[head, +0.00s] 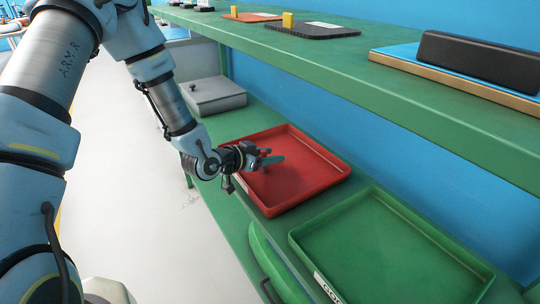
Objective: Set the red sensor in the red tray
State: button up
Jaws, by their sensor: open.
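The red tray (326,157) lies on the lower green shelf, in the middle of the head view. It is shallow, with a raised rim. My gripper (272,157) is over the left part of the tray, with its fingers pointing right. It is open. The fingers are small in this view, and I cannot tell how high they are above the tray floor. I cannot make out a red sensor. The gripper and wrist hide part of the tray's left side.
A green tray (382,270) with a white label sits right of the red tray. A grey box (214,94) stands behind it to the left. The upper green shelf (440,118) overhangs at the right, bearing a black block (480,62) and a yellow block (288,20).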

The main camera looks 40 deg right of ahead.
jog(key=shift+a+r, duration=0.15)
jog(key=shift+r, duration=0.05)
jog(key=v, duration=1.2)
jog(key=w+a+n+t+y, duration=0.4)
jog(key=w+a+y, duration=0.5)
jog(key=a, duration=0.7)
jog(key=s+a+r+n+g+y, duration=0.2)
jog(key=a+n, duration=0.3)
jog(key=a, duration=0.4)
jog(key=s+a+r+n+g+y, duration=0.2)
jog(key=s+a+r+n, duration=0.2)
jog(key=a+n, duration=0.2)
jog(key=a, duration=0.2)
jog(key=shift+s+a+b, duration=0.35)
jog(key=shift+s+a, duration=0.05)
jog(key=shift+r, duration=0.1)
